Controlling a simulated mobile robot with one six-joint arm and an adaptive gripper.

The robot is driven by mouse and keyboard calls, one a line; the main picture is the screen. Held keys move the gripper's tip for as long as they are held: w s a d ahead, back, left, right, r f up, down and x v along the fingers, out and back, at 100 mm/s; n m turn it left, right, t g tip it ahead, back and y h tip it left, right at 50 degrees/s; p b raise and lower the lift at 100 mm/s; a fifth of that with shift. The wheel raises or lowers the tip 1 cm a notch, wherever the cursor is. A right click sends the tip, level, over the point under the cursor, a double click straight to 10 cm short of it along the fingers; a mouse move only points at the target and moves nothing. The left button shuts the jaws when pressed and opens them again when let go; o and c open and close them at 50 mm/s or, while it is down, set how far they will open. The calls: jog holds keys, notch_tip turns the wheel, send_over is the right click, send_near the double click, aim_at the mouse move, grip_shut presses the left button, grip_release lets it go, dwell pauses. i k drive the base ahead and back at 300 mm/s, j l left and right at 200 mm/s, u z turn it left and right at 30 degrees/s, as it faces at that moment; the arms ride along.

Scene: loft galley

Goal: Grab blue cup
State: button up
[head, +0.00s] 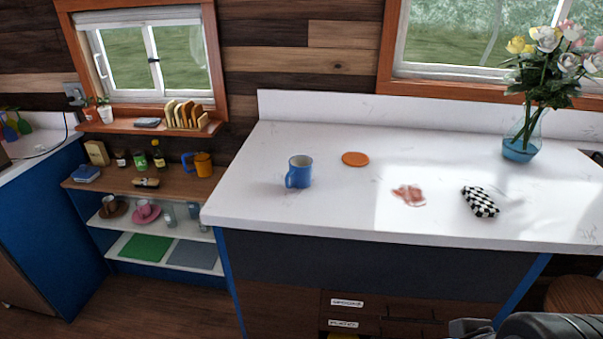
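The blue cup (301,173) stands upright on the white countertop (330,215), left of its middle, in the head view. Its handle is on its left side and points toward the front left. Nothing touches the cup. A dark grey part of my arm shows at the bottom right edge, well apart from the cup and below the countertop's front edge in the picture. My gripper's fingers do not show.
An orange disc (355,159) lies right of the cup. A reddish patch (409,195), a black-and-white checkered item (480,202) and a blue flower vase (521,149) are farther right. An orange mug (203,165) stands on the wooden shelf at left. The counter before the cup is clear.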

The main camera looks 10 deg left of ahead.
aim_at(300, 175)
jog(key=i+j, duration=0.2)
jog(key=j, duration=0.15)
jog(key=i+j, duration=0.15)
jog(key=j, duration=0.2)
jog(key=i+j, duration=0.2)
jog(key=j, duration=0.15)
jog(key=i+j+z, duration=0.1)
jog(key=j, duration=0.25)
jog(key=i, duration=0.05)
